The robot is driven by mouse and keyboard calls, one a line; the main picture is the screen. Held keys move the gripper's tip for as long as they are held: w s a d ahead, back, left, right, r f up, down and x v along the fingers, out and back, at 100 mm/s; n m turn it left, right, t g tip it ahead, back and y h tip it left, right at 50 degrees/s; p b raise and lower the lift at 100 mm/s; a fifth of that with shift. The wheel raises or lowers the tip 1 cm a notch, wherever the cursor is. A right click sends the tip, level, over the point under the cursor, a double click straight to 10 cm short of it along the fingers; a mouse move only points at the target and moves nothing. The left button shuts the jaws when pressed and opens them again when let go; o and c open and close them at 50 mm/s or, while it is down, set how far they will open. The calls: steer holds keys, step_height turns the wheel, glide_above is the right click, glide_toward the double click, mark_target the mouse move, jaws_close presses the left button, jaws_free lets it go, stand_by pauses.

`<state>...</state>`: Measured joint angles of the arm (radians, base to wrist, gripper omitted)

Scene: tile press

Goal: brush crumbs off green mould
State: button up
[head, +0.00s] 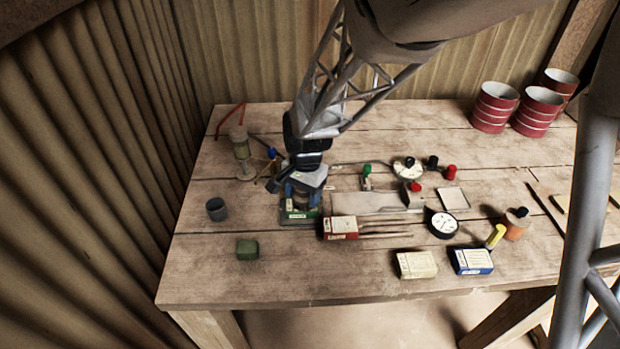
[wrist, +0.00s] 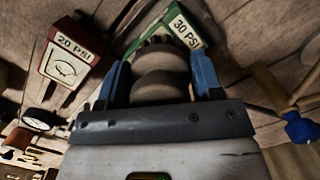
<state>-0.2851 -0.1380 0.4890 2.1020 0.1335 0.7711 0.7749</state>
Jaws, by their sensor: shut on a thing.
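The green mould, labelled 30 PSI, lies under my gripper (head: 301,197); its green front (head: 299,214) shows in the head view, and its green edge and label (wrist: 186,28) show in the wrist view. My gripper (wrist: 165,80) points down with its blue fingers closed on a rounded grey-brown brush (wrist: 160,88). A dark fringe shows at the brush's far end, close to the mould. I cannot tell whether it touches. The brush hides much of the mould's top, and no crumbs can be made out.
A red 20 PSI mould (head: 341,228) stands close to the right; it also shows in the wrist view (wrist: 70,62). A green block (head: 247,249) and a dark cup (head: 216,209) lie left. A black-rimmed gauge (head: 443,225) stands right. The front left table is mostly clear.

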steer(key=shift+a, duration=1.25)
steer(key=shift+a+r, duration=0.2)
steer(key=shift+d+r, duration=0.1)
steer(key=shift+r, duration=3.85)
steer(key=shift+s+f, duration=0.1)
steer(key=shift+f, duration=0.05)
